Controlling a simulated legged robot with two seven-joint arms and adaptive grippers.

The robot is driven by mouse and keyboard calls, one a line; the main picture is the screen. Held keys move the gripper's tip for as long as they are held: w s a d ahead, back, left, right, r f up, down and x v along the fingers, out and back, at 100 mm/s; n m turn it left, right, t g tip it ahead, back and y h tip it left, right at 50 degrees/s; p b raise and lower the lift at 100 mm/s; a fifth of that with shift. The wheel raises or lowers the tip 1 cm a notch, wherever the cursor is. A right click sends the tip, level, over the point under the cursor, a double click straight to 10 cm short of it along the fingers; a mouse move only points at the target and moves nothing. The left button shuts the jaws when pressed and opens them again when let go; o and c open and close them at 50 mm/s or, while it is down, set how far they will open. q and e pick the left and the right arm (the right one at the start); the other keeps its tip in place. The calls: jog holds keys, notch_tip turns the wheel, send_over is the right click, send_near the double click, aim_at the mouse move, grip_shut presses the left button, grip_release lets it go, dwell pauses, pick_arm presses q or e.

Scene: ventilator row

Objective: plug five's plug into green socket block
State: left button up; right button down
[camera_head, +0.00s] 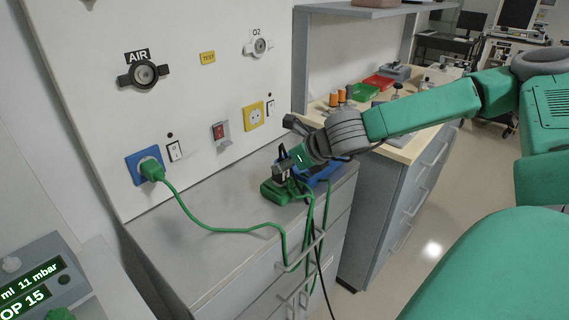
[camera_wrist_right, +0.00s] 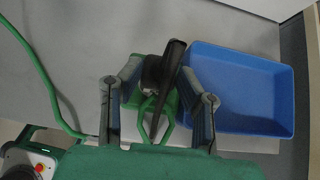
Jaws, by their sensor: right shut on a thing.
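The green socket block (camera_head: 274,193) lies on the grey counter near its front edge. My right gripper (camera_head: 283,169) is directly over it, pointing down, shut on a dark plug. In the right wrist view the black plug (camera_wrist_right: 162,66) sits between the two fingers of the gripper (camera_wrist_right: 157,98), tilted, with the green block (camera_wrist_right: 136,97) under and beside it. The fingers and plug cover much of the block, so I cannot tell whether the plug is in a socket or just above it. My left gripper is not in view.
A blue tray (camera_head: 327,174) stands right beside the block; it also shows in the right wrist view (camera_wrist_right: 240,90). A green cable (camera_head: 215,229) runs from the blue wall socket (camera_head: 138,168) across the counter. Several cables hang over the front edge. The counter's left part is clear.

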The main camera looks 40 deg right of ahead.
jog(key=shift+s+f, duration=0.2)
jog(key=shift+f, duration=0.25)
dwell(1.2)
jog(key=c, duration=1)
grip_release()
jog(key=shift+c, duration=0.2)
jog(key=shift+w+d, duration=0.1)
jog(key=shift+r, duration=0.15)
jog(key=shift+r, duration=0.1)
jog(key=shift+s+d+r, duration=0.15)
jog(key=shift+s+r, duration=0.35)
jog(key=shift+r, duration=0.05)
jog(key=shift+v, duration=0.8)
jog(key=v, duration=0.8)
jog(key=shift+s, duration=0.3)
